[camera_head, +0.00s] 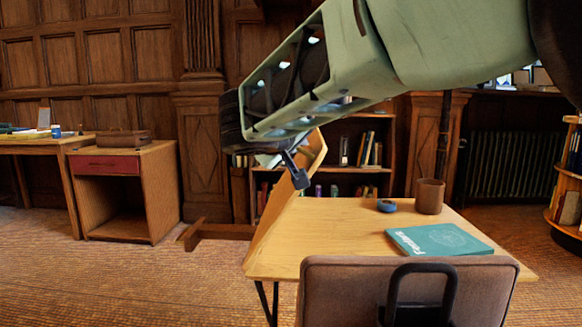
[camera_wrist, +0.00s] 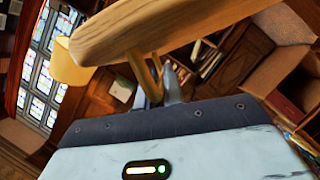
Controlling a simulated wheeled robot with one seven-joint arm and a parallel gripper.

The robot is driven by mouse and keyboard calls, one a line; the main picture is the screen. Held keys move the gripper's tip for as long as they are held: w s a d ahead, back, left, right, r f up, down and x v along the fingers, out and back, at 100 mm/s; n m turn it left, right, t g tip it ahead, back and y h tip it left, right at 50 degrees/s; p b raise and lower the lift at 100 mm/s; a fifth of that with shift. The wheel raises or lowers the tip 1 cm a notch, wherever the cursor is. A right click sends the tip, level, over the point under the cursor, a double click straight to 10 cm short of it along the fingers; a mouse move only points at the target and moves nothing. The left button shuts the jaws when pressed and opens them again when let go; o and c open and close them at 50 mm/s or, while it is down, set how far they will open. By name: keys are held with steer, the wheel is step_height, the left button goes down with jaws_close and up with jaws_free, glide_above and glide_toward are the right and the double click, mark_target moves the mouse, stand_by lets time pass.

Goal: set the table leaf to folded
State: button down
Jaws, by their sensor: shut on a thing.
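The table (camera_head: 330,222) has a pale wood top. Its leaf (camera_head: 288,195) is at the left edge and stands steeply tilted, its upper end rising above the tabletop. My gripper (camera_head: 293,170) is at the raised leaf, reaching down from the upper right. In the wrist view, a light wood bar (camera_wrist: 170,30) with a post crosses close in front, and my gripper (camera_wrist: 163,85) is shut on wood at the post, which looks like part of the leaf. The fingertips are partly hidden, so the exact contact is unclear.
On the tabletop are a brown cup (camera_head: 429,197), a blue roll (camera_head: 386,206) and a teal book (camera_head: 438,240). A chair (camera_head: 340,290) stands in front.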

steer(key=d+f+m+y+b, duration=0.3)
steer(key=d+f+b, duration=0.7)
steer(key=b, duration=1)
steer(key=d+m, duration=0.1)
steer(key=d, duration=0.1)
steer(key=shift+s+d+f+m+g+b, duration=0.15)
steer(key=shift+s+d+m+g+b, duration=0.1)
steer(key=shift+d+m+g+b, duration=0.15)
steer(key=c, duration=1.5)
jaws_free()
steer(key=shift+s+a, duration=0.1)
steer(key=p+v, duration=0.4)
steer(key=v, duration=1.3)
steer(key=shift+s, duration=0.1)
